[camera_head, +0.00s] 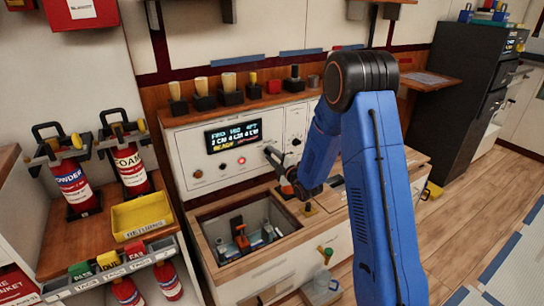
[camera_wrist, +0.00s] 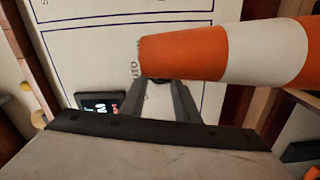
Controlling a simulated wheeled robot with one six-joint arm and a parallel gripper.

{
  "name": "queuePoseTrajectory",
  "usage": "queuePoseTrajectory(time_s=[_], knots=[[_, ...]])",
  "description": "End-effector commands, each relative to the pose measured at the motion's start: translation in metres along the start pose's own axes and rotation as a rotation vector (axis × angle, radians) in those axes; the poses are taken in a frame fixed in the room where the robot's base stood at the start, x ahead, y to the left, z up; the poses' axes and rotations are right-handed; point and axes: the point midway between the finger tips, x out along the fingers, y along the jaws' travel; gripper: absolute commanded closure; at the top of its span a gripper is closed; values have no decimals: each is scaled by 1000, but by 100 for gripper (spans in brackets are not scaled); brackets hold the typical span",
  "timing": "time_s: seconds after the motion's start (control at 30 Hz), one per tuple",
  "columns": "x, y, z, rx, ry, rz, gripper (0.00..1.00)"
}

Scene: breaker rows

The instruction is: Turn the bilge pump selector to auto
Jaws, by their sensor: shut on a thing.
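The bilge pump selector cannot be made out in either view, and its pointer setting is hidden. The white control panel (camera_head: 211,165) stands behind the bench; in the wrist view (camera_wrist: 85,60) part of a label reading "UTO" shows beside my fingers. My gripper (camera_head: 270,152) reaches the panel's face to the right of the display. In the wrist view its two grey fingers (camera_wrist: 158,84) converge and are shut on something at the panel.
A lit display (camera_head: 232,135) and a red lamp (camera_head: 241,160) are on the panel. Below is an open bin (camera_head: 240,236) with tools. A yellow tray (camera_head: 142,215) and extinguishers (camera_head: 131,170) are at left.

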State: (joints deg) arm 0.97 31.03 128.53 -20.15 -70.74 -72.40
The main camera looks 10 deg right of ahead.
Motion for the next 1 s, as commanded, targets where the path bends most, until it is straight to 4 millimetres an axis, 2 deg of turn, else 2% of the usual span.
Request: queuePoseTrajectory(time_s=[0.4,0.9,0.93,1.0], knots=[[-1,-2,0,-169,0,-3,94],[-1,-3,0,-187,0,-4,94],[-1,-3,0,-187,0,-4,64],[-1,-3,0,-186,0,-3,53]])
